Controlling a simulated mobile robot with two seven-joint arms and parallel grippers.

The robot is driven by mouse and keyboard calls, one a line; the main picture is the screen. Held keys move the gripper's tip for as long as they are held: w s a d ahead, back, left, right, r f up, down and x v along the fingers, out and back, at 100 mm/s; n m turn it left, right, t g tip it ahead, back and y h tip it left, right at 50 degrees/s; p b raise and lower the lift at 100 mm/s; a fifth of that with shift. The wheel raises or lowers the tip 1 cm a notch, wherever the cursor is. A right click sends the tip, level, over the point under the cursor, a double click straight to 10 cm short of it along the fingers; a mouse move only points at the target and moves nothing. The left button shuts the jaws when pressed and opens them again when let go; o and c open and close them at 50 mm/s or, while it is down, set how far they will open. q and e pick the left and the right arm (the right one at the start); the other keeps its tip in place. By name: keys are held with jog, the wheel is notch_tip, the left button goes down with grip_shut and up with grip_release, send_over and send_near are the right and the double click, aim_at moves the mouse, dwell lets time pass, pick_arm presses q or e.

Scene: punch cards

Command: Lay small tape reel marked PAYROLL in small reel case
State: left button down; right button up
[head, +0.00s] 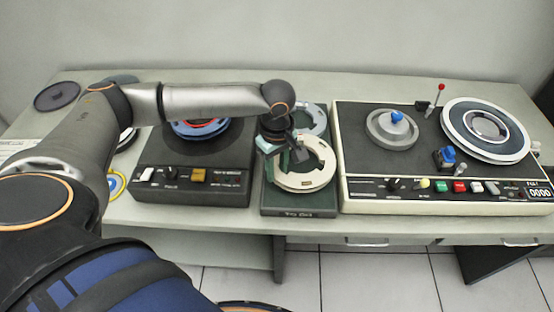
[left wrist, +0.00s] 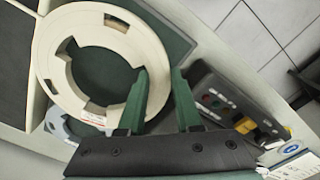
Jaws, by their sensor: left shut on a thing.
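My left gripper (head: 287,146) is shut on the rim of a cream ring-shaped reel (head: 318,153), with a finger on each side of the rim. The reel also shows in the left wrist view (left wrist: 51,58), where its notched open centre and a small white label with red marks are visible. The label is too small to read. The reel is over the front of a dark green tray (head: 270,206); I cannot tell whether it touches the tray. I cannot surely identify the small reel case. My right gripper is not in view.
A grey reel (head: 318,112) is at the tray's back. A dark machine (head: 190,190) with a red and blue reel stands left, partly under my arm. A cream-edged tape machine (head: 345,170) stands right. A round dark case (head: 57,96) lies at the far left.

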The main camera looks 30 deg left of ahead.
pick_arm(q)
jog(key=shift+r, duration=0.2)
jog(key=shift+r, duration=3.4)
